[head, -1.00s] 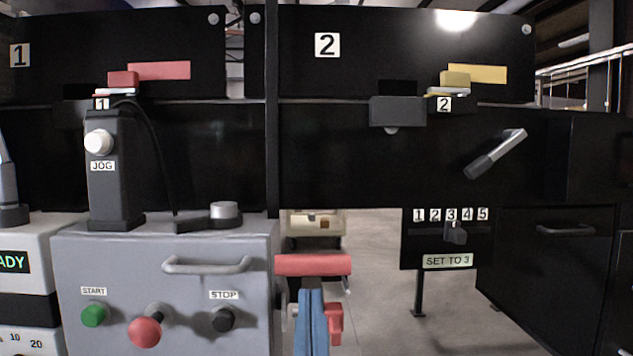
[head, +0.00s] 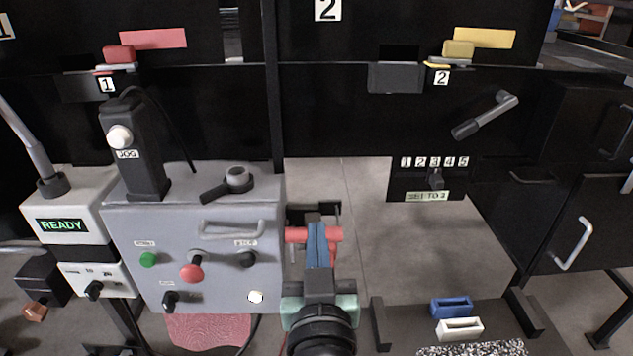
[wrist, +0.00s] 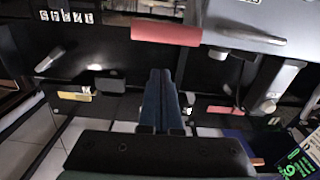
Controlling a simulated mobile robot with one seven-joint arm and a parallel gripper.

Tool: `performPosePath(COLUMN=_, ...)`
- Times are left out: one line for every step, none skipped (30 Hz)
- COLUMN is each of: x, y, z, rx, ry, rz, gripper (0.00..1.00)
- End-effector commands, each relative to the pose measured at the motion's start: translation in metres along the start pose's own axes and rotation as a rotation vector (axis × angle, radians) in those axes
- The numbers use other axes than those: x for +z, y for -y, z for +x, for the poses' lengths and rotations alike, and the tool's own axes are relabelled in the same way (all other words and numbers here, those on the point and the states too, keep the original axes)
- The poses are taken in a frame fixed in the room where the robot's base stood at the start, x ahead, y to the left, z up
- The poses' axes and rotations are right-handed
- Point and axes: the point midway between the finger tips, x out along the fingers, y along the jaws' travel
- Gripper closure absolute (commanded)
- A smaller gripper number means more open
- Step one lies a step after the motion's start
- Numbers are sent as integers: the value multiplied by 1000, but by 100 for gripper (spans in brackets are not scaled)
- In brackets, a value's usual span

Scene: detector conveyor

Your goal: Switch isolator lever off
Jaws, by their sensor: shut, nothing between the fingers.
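A red bar handle, which I take to be the isolator lever (head: 296,235), lies level beside the right side of the grey control cabinet (head: 120,225). My gripper (head: 317,230) has blue fingers pressed together with nothing between them. In the head view the fingers cross in front of the bar and hide part of it. In the wrist view the red bar (wrist: 166,30) lies beyond the fingertips (wrist: 160,74), with a gap between them in the picture. The lever's pivot is mostly hidden.
The cabinet carries a front handle (head: 230,229), a green button (head: 148,259) and a red knob (head: 191,272). A selector panel (head: 432,180) hangs to the right. Blue (head: 451,307) and white (head: 459,329) blocks lie low right. Open floor (head: 370,230) shows right of the lever.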

Motion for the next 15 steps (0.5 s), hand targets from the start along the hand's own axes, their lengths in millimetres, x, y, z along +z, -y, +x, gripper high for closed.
performPosePath(x=-15, y=-1, z=-1, rx=0, ry=23, rz=2, gripper=100)
performPosePath(x=-17, y=-1, z=-1, rx=-1, ry=34, rz=2, gripper=100)
performPosePath(x=-19, y=-1, z=-2, rx=-1, ry=49, rz=3, gripper=100)
performPosePath(x=-21, y=-1, z=-3, rx=-1, ry=60, rz=4, gripper=100)
performPosePath(x=-23, y=-1, z=-4, rx=-1, ry=71, rz=5, gripper=100)
performPosePath(x=-25, y=-2, z=-4, rx=-1, ry=86, rz=6, gripper=100)
performPosePath(x=-27, y=-2, z=-5, rx=-1, ry=97, rz=7, gripper=100)
performPosePath(x=-29, y=-2, z=-6, rx=-1, ry=108, rz=7, gripper=100)
performPosePath(x=-31, y=-2, z=-8, rx=-2, ry=124, rz=9, gripper=100)
performPosePath(x=-33, y=-2, z=-9, rx=-2, ry=135, rz=9, gripper=100)
performPosePath(x=-35, y=-2, z=-10, rx=-2, ry=145, rz=10, gripper=100)
performPosePath(x=-37, y=-2, z=-11, rx=-2, ry=160, rz=11, gripper=100)
performPosePath(x=-38, y=-2, z=-12, rx=-2, ry=170, rz=12, gripper=100)
performPosePath(x=-39, y=-2, z=-14, rx=-3, ry=181, rz=13, gripper=100)
performPosePath(x=-41, y=-2, z=-15, rx=-3, ry=193, rz=14, gripper=100)
